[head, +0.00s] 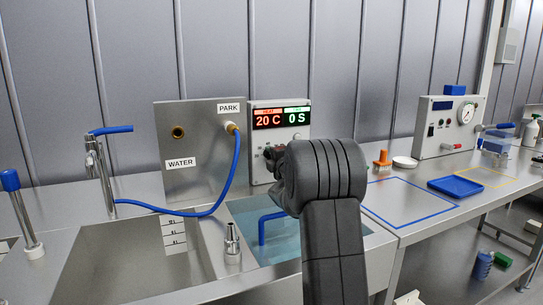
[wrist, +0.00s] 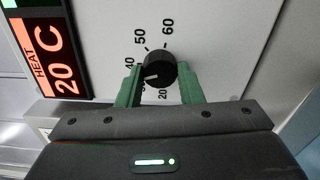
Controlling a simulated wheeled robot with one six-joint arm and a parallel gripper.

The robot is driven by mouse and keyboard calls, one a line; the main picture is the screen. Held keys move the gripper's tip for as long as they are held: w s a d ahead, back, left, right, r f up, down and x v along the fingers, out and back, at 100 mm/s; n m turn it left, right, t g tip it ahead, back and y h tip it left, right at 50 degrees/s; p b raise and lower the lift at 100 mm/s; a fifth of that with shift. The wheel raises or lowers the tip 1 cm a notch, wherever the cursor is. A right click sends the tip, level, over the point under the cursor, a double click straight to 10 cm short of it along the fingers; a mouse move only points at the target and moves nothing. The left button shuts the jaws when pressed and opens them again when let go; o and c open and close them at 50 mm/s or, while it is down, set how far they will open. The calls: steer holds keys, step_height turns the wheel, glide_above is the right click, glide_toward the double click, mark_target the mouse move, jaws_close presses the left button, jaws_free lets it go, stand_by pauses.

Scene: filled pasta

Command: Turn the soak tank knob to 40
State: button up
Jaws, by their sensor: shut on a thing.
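The black soak tank knob (wrist: 158,68) is on a pale panel with a printed scale; 40, 50 and 60 are clear, 20 is partly legible and the mark by the left finger is mostly hidden. A white pointer mark shows on the knob's lower left face; its exact reading is unclear. My gripper (wrist: 160,84) has its green fingers on both sides of the knob, shut on it. The red display (wrist: 62,60) reads HEAT 20 C. In the head view the control box (head: 280,118) shows 20 C and 0 S, and my gripper (head: 272,155) hides the knob.
The water-filled soak tank (head: 240,207) lies below the box, with a blue handle (head: 262,228) in it. A steel panel (head: 195,130) with a blue hose (head: 233,165) stands left. A blue tray (head: 456,186) and another instrument box (head: 447,125) are on the right bench.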

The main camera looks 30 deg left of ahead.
steer(key=shift+m+p, duration=0.5)
steer(key=shift+m, duration=1.2)
steer(key=o, duration=1)
steer(key=shift+c, duration=0.2)
steer(key=v, duration=1.3)
steer(key=shift+s+d, duration=0.25)
steer(key=shift+d, duration=0.1)
steer(key=shift+w, duration=0.1)
steer(key=x, duration=1.3)
steer(key=shift+w+a, duration=0.15)
steer(key=shift+a, duration=0.2)
